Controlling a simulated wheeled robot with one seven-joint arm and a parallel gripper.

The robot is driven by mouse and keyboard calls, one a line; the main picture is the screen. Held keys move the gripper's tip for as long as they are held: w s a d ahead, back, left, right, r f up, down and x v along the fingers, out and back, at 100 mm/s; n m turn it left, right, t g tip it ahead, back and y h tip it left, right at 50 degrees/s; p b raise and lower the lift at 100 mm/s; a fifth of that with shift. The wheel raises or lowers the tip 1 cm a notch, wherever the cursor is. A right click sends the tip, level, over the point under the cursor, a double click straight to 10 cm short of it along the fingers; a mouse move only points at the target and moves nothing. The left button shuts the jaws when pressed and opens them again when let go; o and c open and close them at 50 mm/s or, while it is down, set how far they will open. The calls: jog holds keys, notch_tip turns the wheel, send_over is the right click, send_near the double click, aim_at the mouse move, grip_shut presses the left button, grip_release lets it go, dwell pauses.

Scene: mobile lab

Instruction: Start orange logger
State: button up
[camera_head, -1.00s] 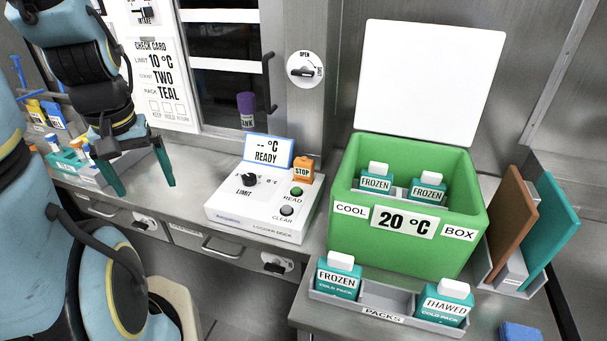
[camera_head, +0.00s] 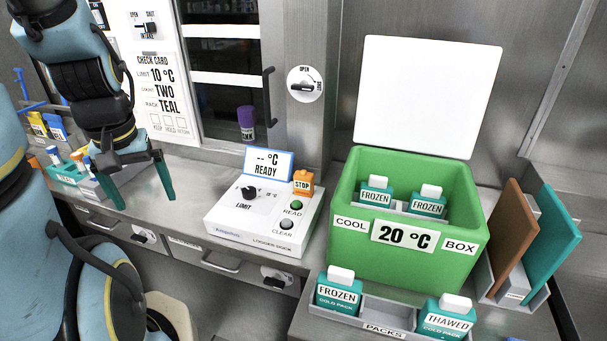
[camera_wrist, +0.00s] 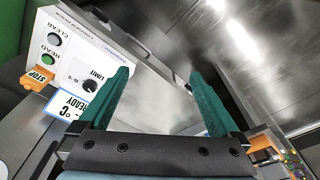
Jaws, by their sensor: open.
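The orange logger, marked STOP (camera_head: 303,182), stands on the back right of the white logger dock (camera_head: 243,233). It also shows at the left of the wrist view (camera_wrist: 38,78). The dock has a black LIMIT knob (camera_head: 249,193), a green READ button (camera_head: 296,206) and a grey CLEAR button (camera_head: 286,224). Its display (camera_head: 268,163) reads "-- °C READY". My gripper (camera_head: 143,203), with teal fingers, is open and empty above the counter, left of the dock and apart from it. In the wrist view my fingers (camera_wrist: 165,95) are spread with bare counter between them.
A green cool box (camera_head: 400,262) showing 20 °C stands right of the dock, lid up, with two FROZEN packs inside. A packs tray (camera_head: 385,331) in front holds a FROZEN and a THAWED pack. A check card (camera_head: 163,95) hangs behind my arm.

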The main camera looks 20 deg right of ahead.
dwell(0.7)
grip_shut()
dwell(0.6)
dwell(0.9)
